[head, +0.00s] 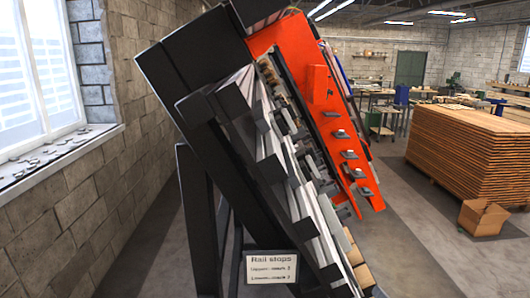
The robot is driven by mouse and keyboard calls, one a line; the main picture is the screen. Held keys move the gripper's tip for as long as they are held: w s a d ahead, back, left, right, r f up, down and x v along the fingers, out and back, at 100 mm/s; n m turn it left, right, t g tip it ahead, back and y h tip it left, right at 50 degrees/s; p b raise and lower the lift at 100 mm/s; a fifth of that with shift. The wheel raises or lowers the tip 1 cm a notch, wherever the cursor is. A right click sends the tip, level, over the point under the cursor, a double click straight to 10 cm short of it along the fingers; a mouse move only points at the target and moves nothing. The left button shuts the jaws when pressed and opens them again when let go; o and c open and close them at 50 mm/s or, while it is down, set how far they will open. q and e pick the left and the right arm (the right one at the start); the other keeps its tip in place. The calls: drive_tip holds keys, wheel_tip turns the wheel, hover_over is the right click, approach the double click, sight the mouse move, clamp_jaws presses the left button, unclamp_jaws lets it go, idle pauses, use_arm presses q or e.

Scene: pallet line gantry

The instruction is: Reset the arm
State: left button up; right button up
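Neither of my grippers shows in the head view. No arm that I can make out for certain is in the picture. A dark frame (165,75) with pale rails leans across the middle, its top toward the left. A bright orange panel (318,85) with several small grey blocks is on its right side. A white sign (271,267) reading "Rail stops", with an upper and a lower mark line too small to read surely, is at the frame's foot.
A tall stack of wooden boards (465,150) stands on the right, with an open cardboard box (484,217) in front. Workbenches (385,105) stand farther back. A block wall (85,205) with a window closes the left. The grey floor (420,250) at the lower right is mostly clear.

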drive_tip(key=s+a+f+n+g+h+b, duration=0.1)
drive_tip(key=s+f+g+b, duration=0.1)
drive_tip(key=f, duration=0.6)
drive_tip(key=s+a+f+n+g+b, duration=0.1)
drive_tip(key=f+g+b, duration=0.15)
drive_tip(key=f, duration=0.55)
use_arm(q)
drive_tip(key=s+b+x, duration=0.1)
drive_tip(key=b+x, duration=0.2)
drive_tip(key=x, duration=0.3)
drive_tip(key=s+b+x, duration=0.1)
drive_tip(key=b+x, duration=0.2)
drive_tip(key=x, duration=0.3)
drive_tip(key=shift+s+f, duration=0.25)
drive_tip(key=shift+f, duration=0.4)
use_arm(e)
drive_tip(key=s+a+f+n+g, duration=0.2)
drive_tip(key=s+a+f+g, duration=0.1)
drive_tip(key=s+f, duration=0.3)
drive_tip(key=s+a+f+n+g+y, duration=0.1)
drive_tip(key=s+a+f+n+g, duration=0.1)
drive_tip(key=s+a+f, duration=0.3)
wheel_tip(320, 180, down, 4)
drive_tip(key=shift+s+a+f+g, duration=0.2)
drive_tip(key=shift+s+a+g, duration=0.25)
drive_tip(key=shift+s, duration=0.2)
